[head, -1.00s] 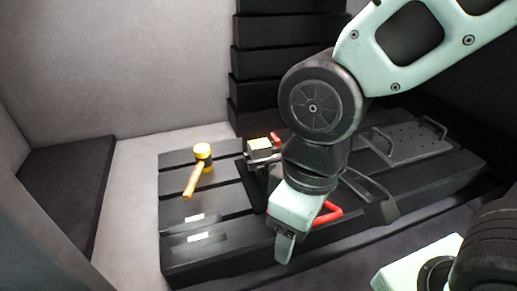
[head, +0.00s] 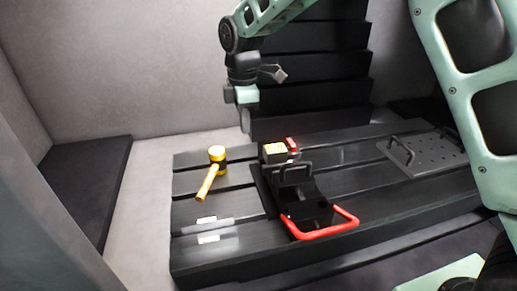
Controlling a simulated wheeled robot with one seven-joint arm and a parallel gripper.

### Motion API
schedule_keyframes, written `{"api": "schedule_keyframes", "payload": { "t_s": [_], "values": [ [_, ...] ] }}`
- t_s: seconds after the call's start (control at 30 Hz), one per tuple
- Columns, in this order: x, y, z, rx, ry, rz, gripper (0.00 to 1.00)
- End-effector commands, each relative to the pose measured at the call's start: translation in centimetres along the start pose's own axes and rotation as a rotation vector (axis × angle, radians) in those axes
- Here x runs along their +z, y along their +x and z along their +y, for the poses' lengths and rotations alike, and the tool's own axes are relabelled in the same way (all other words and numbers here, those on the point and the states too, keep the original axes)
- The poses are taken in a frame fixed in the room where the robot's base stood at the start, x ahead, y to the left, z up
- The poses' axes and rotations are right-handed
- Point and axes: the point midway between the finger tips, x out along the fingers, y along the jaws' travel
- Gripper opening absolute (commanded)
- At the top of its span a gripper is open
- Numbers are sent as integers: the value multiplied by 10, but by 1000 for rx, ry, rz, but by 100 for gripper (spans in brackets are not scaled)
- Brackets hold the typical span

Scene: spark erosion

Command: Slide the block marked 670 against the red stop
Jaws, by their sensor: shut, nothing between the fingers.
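I cannot tell whether the two touch. My gripper (head: 245,121) is shut and empty, pointing down in the air, up and left of the block in the picture.
A yellow mallet (head: 212,172) lies left of the block. A black fixture with a red U-shaped bar (head: 330,228) stands in front. Two pale labels (head: 207,222) mark the table's front left. A perforated plate with handles (head: 425,153) is at right. Black steps (head: 318,70) rise behind.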

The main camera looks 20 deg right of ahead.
Motion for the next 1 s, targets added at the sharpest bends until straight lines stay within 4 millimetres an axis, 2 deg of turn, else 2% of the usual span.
{"api": "schedule_keyframes", "payload": {
  "t_s": [0.17,0.6,0.8,1.0],
  "values": [
    [1,14,2,-2,-7,-4,0],
    [1,99,0,-4,-5,-4,0],
    [29,97,1,0,-2,-2,0],
    [40,99,1,1,-4,-1,0]
  ]
}}
